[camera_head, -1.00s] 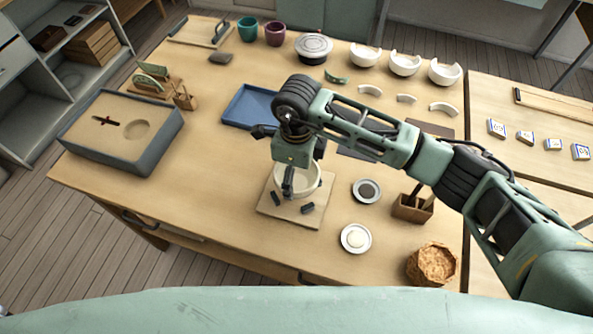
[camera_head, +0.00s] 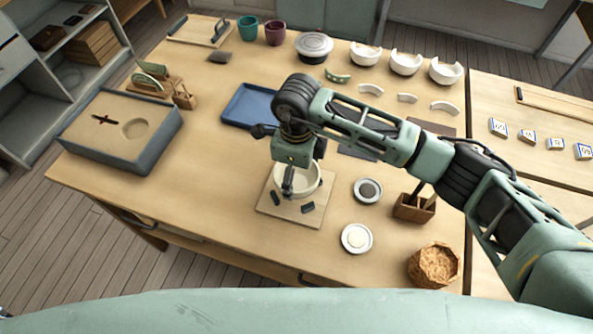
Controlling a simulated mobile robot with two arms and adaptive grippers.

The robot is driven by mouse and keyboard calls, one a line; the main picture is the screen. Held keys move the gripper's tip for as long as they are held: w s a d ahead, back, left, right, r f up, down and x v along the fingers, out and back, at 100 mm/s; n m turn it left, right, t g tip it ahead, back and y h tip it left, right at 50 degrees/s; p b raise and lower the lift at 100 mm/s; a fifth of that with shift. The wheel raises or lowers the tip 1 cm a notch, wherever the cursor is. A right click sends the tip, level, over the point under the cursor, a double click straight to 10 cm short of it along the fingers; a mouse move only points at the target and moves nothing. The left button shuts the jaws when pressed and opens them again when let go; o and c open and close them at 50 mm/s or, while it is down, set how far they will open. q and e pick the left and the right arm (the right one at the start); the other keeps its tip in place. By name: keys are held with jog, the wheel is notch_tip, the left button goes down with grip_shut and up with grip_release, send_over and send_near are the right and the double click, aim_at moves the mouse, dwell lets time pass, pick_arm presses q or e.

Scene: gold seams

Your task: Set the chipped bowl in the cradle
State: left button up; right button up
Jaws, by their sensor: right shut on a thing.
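A white bowl (camera_head: 310,181) is at the cradle, a pale square board (camera_head: 291,217) with small dark blocks on it. My right gripper (camera_head: 288,190) comes down from above and is shut on the bowl's near left wall. The bowl looks upright, between the dark blocks. The gripper and wrist hide part of its rim, so its chip cannot be made out. I cannot tell whether the bowl touches the board or hangs just above it. My left gripper is out of view.
A blue tray (camera_head: 240,117) lies behind the cradle. Small dishes (camera_head: 357,238) and a wooden holder (camera_head: 413,210) stand to its right. More chipped white bowls (camera_head: 405,64) and curved shards line the back. A grey box (camera_head: 93,143) sits at left; the table between is clear.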

aim_at(297, 184)
jog(key=shift+b, duration=0.35)
dwell(0.5)
jog(key=shift+f+b, duration=1.55)
jog(key=shift+b, duration=0.3)
dwell(1.5)
jog(key=o, duration=1)
jog(key=shift+r, duration=0.1)
jog(key=shift+r+p, duration=1.3)
jog(key=shift+r, duration=1.65)
